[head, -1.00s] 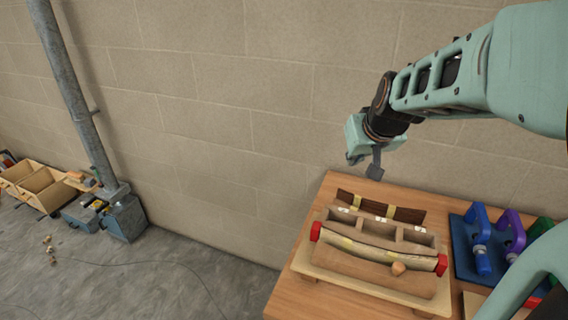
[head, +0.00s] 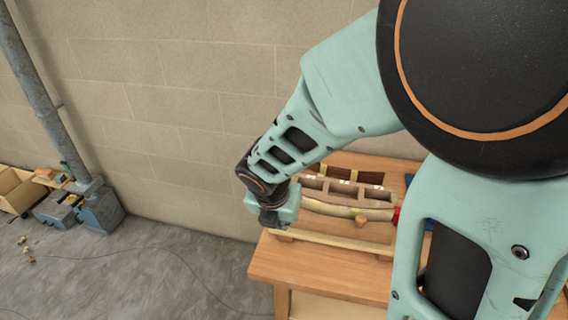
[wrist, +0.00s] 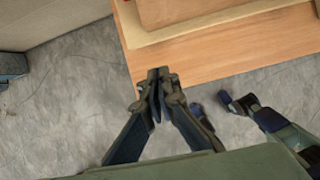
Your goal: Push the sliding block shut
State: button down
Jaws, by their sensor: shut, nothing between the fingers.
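The bent lamination form (head: 347,200) sits on the wooden table, with a curved pale strip along its middle. A curved front block with a small round knob (head: 360,218) lies along its near side, and I take this as the sliding block. My arm hides the form's left end. A red end piece (head: 396,217) shows at its right. My gripper (head: 272,222) is shut and empty at the form's left end. In the wrist view my shut fingertips (wrist: 158,75) point at the table's corner, apart from the pale base board (wrist: 195,28).
The wooden table (head: 310,262) has bare room at its front left. A wall (head: 180,90) stands behind. A grey pipe (head: 38,95), metal boxes (head: 97,208) and an open wooden crate (head: 18,195) are on the floor at left. My arm covers the right side.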

jog(key=b+x, duration=0.2)
jog(key=x, duration=0.1)
jog(key=w+b+x, duration=0.1)
jog(key=b+x, duration=0.2)
jog(key=x, duration=0.1)
jog(key=w+r+b+x, duration=0.1)
jog(key=b+x, duration=0.2)
jog(key=x, duration=0.1)
jog(key=shift+w+d+f, duration=0.1)
jog(key=shift+w+d, duration=0.15)
jog(key=shift+d, duration=0.1)
jog(key=shift+w+d, duration=0.15)
jog(key=shift+w, duration=0.3)
jog(key=w+p, duration=0.1)
jog(key=w+d+p, duration=0.1)
jog(key=w, duration=0.1)
jog(key=shift+w, duration=0.1)
jog(key=shift+w+d, duration=0.1)
jog(key=shift+w, duration=0.2)
jog(key=shift+s, duration=0.1)
